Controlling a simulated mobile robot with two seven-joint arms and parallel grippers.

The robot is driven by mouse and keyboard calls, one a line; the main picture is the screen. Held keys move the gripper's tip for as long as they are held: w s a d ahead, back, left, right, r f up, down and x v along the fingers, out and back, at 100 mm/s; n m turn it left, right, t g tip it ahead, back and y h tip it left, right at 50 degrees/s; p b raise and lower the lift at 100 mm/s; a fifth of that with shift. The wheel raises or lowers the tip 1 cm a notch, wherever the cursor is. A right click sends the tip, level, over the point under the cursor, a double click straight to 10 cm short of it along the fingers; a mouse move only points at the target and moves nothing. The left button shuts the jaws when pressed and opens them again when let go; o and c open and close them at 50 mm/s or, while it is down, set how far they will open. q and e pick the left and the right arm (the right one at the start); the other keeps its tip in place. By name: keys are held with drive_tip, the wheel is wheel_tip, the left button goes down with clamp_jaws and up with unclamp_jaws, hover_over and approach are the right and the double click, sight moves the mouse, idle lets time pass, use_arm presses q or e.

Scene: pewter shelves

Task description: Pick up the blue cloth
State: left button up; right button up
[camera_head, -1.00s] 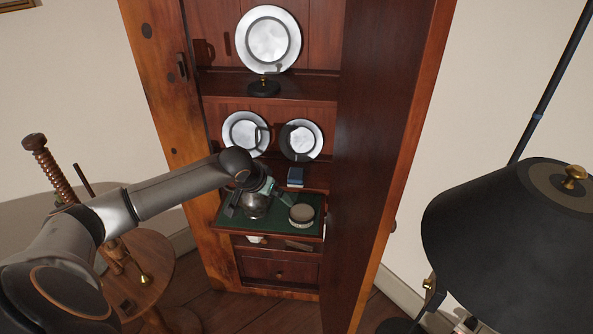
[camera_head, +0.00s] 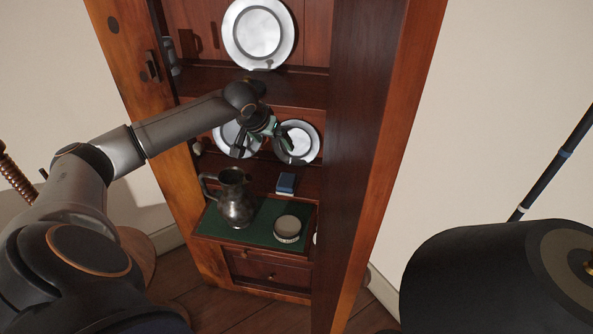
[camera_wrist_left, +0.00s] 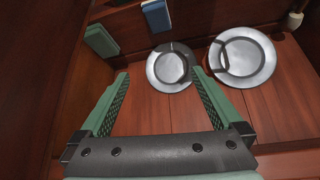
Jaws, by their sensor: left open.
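The blue cloth (camera_head: 286,183) looks like a small blue block with a pale lower edge. It lies on the cabinet ledge behind the green-topped pull-out board, below the right plate. In the left wrist view a blue piece (camera_wrist_left: 155,15) shows at the top edge, beyond my fingers. My left gripper (camera_head: 262,143) is open, in front of the two lower plates, above and left of the cloth. In the wrist view its green fingers (camera_wrist_left: 160,74) stand apart with nothing between them. My right gripper is not seen.
A pewter jug (camera_head: 237,198) and a round tin (camera_head: 287,229) stand on the green pull-out board (camera_head: 262,217). Two plates (camera_head: 299,142) lean behind my gripper, and a larger plate (camera_head: 258,33) stands above.

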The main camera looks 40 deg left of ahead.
use_arm(q)
wheel_tip(320, 180, down, 4)
drive_tip(key=b, duration=0.9)
approach(286, 180)
drive_tip(key=b+x, duration=0.1)
drive_tip(key=x, duration=0.3)
drive_tip(key=shift+s+d+f+b, duration=0.1)
drive_tip(key=shift+f+b, duration=0.2)
drive_tip(key=shift+b, duration=0.1)
drive_tip(key=shift+b+x, duration=0.7)
drive_tip(key=shift+x, duration=1.55)
drive_tip(key=shift+r, duration=0.1)
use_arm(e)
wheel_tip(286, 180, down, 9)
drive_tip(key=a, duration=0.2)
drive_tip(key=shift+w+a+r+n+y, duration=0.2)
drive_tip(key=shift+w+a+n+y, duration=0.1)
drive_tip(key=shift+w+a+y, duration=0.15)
use_arm(q)
drive_tip(key=c, duration=1.3)
drive_tip(key=shift+c, duration=0.2)
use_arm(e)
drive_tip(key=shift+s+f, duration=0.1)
